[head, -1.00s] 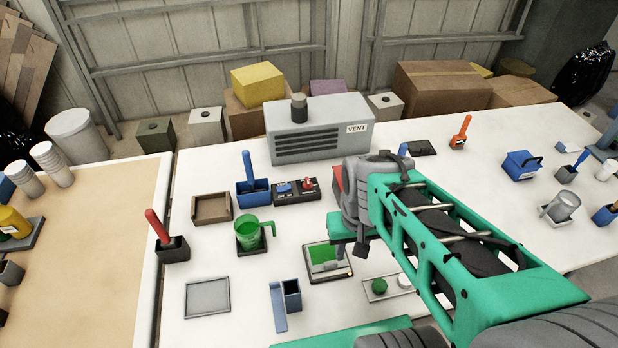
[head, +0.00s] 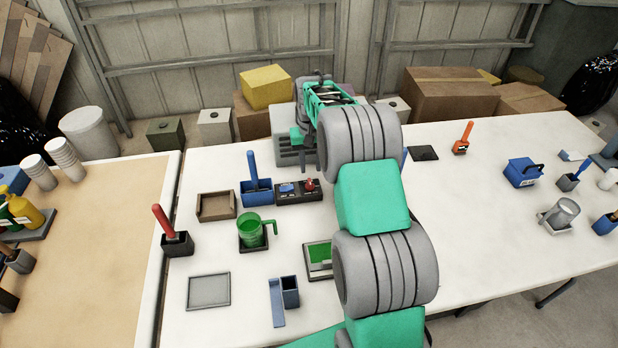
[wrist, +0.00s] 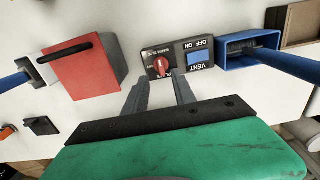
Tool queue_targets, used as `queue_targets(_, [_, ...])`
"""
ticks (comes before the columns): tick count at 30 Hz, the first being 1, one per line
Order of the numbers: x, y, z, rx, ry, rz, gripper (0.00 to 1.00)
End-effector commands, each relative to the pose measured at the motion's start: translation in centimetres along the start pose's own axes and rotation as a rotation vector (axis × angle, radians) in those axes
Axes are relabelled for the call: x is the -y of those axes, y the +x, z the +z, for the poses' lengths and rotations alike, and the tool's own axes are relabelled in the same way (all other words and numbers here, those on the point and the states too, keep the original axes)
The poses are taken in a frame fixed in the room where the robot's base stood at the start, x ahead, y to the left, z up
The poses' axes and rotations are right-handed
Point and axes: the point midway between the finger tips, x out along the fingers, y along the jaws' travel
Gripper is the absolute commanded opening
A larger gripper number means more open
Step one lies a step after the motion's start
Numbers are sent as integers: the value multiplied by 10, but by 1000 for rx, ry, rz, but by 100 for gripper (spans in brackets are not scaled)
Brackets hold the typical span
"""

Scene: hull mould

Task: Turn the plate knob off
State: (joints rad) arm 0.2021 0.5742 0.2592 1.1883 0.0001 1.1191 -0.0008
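The plate knob (head: 310,184) is a small red knob on the right half of a dark control panel (head: 298,196). In the wrist view the knob (wrist: 161,65) lies straight ahead of my fingertips, beside a blue switch (wrist: 199,58) marked VENT, OFF and ON. Its plate lettering is partly covered, and its setting is too small to tell. My gripper (wrist: 160,82) is open, with an empty gap between two grey fingers. The knob lines up with that gap but is not visibly touched. In the head view my arm reaches beyond the panel, near the vent box (head: 290,156).
A blue holder (head: 256,196) with a blue handle stands left of the panel. A red box (wrist: 85,75) shows on its other side in the wrist view. A green jug (head: 251,230) stands in front. The grey tray (head: 209,307) is farther forward.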

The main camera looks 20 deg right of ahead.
Motion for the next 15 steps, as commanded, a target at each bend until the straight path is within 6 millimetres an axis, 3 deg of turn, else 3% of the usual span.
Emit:
queue_targets(7, [2, 47, 1, 4, -3, 0, 32])
queue_targets(15, [1, 62, 1, 1, -2, 0, 32])
